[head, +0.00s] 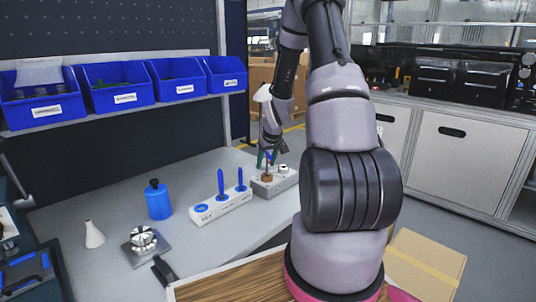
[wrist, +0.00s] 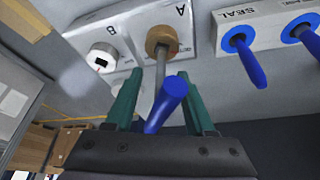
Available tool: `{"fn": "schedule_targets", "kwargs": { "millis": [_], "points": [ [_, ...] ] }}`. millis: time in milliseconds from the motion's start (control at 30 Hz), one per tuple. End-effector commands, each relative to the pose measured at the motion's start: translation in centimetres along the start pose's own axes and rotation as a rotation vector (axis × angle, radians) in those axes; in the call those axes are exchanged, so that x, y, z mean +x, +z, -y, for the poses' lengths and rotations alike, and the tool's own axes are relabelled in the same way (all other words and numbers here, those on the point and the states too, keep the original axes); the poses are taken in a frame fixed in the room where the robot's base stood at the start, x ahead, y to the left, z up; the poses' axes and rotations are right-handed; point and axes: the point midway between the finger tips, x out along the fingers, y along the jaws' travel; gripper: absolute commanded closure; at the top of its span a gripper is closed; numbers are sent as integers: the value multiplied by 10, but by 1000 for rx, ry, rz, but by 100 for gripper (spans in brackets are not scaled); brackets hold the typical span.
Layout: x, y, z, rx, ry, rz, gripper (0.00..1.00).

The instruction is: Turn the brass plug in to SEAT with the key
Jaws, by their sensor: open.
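The pale housing block (wrist: 130,39) lies ahead of my gripper in the wrist view and stands on the bench in the head view (head: 282,184). The brass plug (wrist: 162,40) is on it beside the letter A; it also shows in the head view (head: 267,177). The key, with a blue handle (wrist: 168,101) and a metal shaft, lies between my fingers, its shaft end meeting the plug. How deep it sits is hidden. My gripper (wrist: 159,73) has green fingers, open on both sides of the key with gaps visible.
A pale plug (wrist: 101,57) with a dark square socket is beside letter B. A white rack (head: 222,206) with blue-handled tools stands close left of the housing. A blue bottle (head: 158,200), a white cone (head: 94,234) and a metal fixture (head: 145,244) stand farther left.

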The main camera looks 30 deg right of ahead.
Motion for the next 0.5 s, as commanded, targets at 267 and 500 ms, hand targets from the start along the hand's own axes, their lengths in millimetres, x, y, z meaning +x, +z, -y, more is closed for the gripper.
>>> {"fn": "schedule_targets", "kwargs": {
  "millis": [267, 500],
  "points": [
    [14, 0, 0, 0, 1, -1, 45],
    [14, 0, 0, 0, 1, -1, 61]
  ]
}}
